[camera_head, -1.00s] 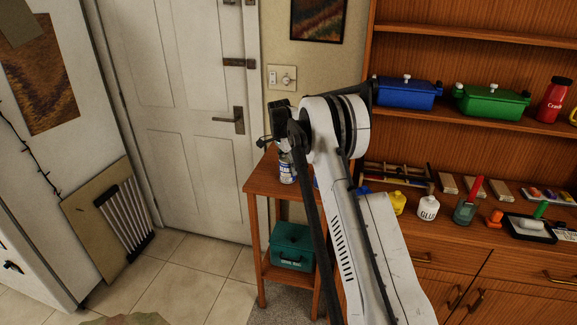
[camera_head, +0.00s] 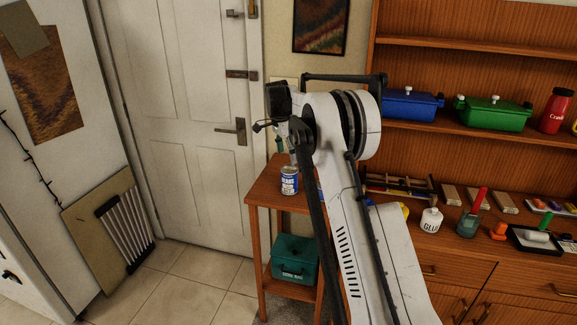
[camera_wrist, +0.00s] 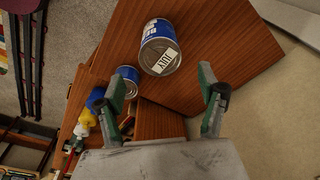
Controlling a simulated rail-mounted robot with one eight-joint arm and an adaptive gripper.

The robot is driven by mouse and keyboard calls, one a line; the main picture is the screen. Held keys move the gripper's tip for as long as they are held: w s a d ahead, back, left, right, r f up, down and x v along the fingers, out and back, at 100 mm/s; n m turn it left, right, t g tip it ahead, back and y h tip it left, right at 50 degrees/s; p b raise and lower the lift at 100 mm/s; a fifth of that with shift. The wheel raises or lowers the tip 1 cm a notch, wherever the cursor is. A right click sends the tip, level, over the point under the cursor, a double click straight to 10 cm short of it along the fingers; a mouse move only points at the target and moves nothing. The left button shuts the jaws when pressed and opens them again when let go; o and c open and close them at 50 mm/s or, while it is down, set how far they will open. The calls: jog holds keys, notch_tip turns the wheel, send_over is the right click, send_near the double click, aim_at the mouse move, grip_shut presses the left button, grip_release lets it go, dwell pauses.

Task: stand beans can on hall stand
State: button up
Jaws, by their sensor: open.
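The beans can (camera_head: 289,181), with a blue and white label, stands upright on the wooden hall stand (camera_head: 262,190). In the wrist view a blue-labelled can (camera_wrist: 160,47) with a silver end and a printed tag is on the stand's top (camera_wrist: 225,50). A second blue can (camera_wrist: 128,75) shows beside it, near the left finger. My gripper (camera_wrist: 162,82) is open, with its green-tipped fingers wide apart and nothing between them.
A teal box (camera_head: 294,258) sits on the stand's lower shelf. The white door (camera_head: 190,120) is behind. My arm hides the stand's right side.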

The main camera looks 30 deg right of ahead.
jog(key=shift+a+r, duration=0.1)
jog(key=shift+r, duration=0.6)
jog(key=s+a+r+n+t, duration=0.2)
jog(key=s+a+r+n, duration=0.2)
jog(key=s+a+r, duration=0.55)
jog(key=s+a+r+n+t, duration=0.1)
jog(key=s+a+r+n, duration=0.5)
jog(key=s, duration=0.7)
jog(key=s+a+f+n+t, duration=0.1)
jog(key=s+a+f+n, duration=0.1)
jog(key=s, duration=0.7)
jog(key=s+a+f+n+t+y, duration=0.1)
jog(key=s+a+f+n, duration=0.2)
jog(key=s, duration=0.6)
jog(key=s+a+f+n+t, duration=0.2)
jog(key=s+a+f, duration=0.1)
jog(key=s, duration=0.7)
jog(key=shift+a+f+y, duration=0.15)
jog(key=shift+f+y, duration=0.25)
notch_tip(320, 180, down, 5)
jog(key=b, duration=0.4)
jog(key=shift+r+b, duration=0.2)
jog(key=shift+b, duration=0.15)
